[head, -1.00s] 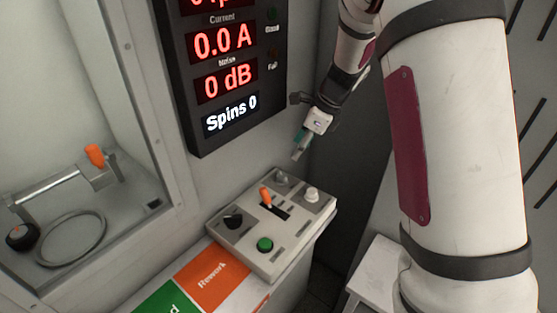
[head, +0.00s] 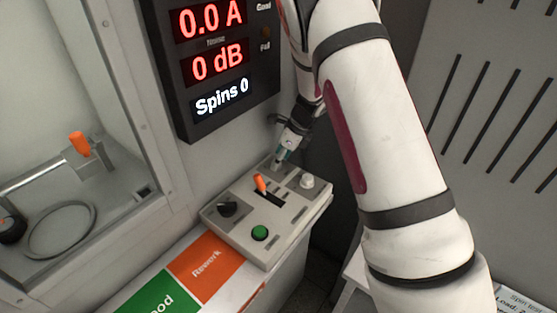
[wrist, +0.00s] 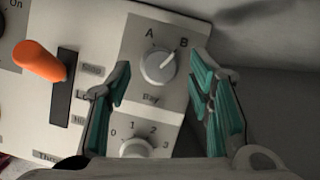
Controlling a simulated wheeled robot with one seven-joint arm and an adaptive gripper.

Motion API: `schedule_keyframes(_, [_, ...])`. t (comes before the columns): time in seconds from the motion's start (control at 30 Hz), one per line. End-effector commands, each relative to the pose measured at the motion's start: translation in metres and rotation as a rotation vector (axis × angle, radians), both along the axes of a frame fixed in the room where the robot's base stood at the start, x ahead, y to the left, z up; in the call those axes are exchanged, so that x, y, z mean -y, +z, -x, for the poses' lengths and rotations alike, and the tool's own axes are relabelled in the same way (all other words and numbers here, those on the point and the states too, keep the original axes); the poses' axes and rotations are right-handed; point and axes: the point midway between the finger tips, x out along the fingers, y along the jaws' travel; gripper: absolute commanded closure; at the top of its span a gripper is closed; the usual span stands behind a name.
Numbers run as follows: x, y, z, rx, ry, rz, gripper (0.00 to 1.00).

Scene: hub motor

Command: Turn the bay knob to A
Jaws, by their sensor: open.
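The bay knob (wrist: 158,66) is a round grey knob on the panel, with marks A at its upper left and B at its upper right. Its pale pointer line points toward B. My gripper (wrist: 161,80) is open, with one teal finger on each side of the knob in the wrist view. I cannot tell whether the fingers touch it. In the head view my gripper (head: 279,161) is at the back corner of the control panel (head: 240,209), and its fingers mostly hide the bay knob there.
Near the knob are an orange lever (wrist: 40,61) and a dial numbered from 0 (wrist: 137,149). The panel also has a black knob (head: 227,209) and a green button (head: 260,233). A display (head: 222,98) reading "Spins 0" hangs on the wall behind.

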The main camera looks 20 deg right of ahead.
Motion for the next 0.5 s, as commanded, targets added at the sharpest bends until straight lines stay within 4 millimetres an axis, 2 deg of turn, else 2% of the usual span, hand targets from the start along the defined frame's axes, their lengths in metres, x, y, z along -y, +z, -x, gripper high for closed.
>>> schedule_keyframes(0.17, [-0.0034,-0.0109,-0.0030,0.000,0.001,0.000,0.52])
schedule_keyframes(0.47, [-0.0039,-0.0120,-0.0034,0.000,0.001,0.000,0.52])
schedule_keyframes(0.5, [-0.0039,-0.0119,-0.0034,0.000,0.001,0.000,0.61])
